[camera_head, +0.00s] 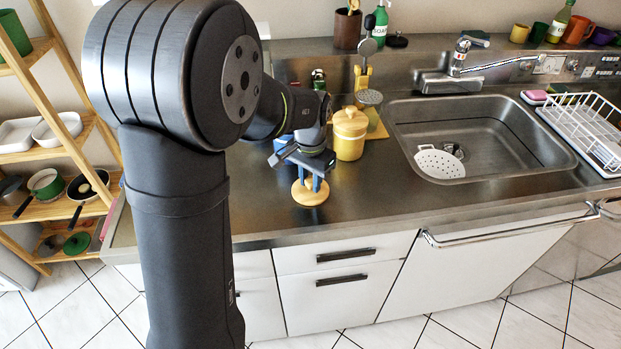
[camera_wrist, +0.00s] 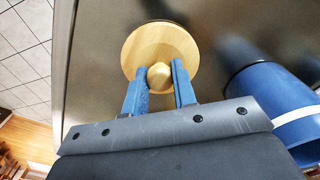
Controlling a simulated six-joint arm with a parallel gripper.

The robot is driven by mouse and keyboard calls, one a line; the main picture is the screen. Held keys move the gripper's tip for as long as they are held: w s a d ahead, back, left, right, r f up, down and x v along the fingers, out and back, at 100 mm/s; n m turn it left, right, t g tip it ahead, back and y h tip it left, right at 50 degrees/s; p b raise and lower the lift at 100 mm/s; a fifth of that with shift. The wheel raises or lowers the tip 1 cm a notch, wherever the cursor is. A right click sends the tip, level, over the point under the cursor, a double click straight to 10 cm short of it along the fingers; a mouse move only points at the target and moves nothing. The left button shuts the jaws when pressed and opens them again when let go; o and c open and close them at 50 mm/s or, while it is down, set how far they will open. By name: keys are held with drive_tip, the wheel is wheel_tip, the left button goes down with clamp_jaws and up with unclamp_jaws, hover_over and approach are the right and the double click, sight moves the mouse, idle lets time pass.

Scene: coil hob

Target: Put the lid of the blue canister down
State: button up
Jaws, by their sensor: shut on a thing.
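The round, pale wooden lid (camera_wrist: 158,45) has a ball knob (camera_wrist: 159,76) at its middle. My gripper (camera_wrist: 161,78) has its blue fingers shut on the knob, one on each side. In the head view the lid (camera_head: 310,195) is level, low over the counter just beneath my gripper (camera_head: 313,182). I cannot tell whether the lid touches the counter. The blue canister (camera_wrist: 268,88), with a white band, is to the right of my gripper in the wrist view.
A yellow lidded canister (camera_head: 349,135) stands close behind and right of my gripper. The counter (camera_head: 370,200) is bare to the right of the lid. Its front edge is near.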

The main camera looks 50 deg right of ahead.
sight(311, 180)
drive_tip(key=o, duration=1)
drive_tip(key=shift+f, duration=0.1)
wheel_tip(311, 180, up, 12)
drive_tip(key=shift+r, duration=0.15)
wheel_tip(311, 180, down, 12)
drive_tip(key=shift+r, duration=1.75)
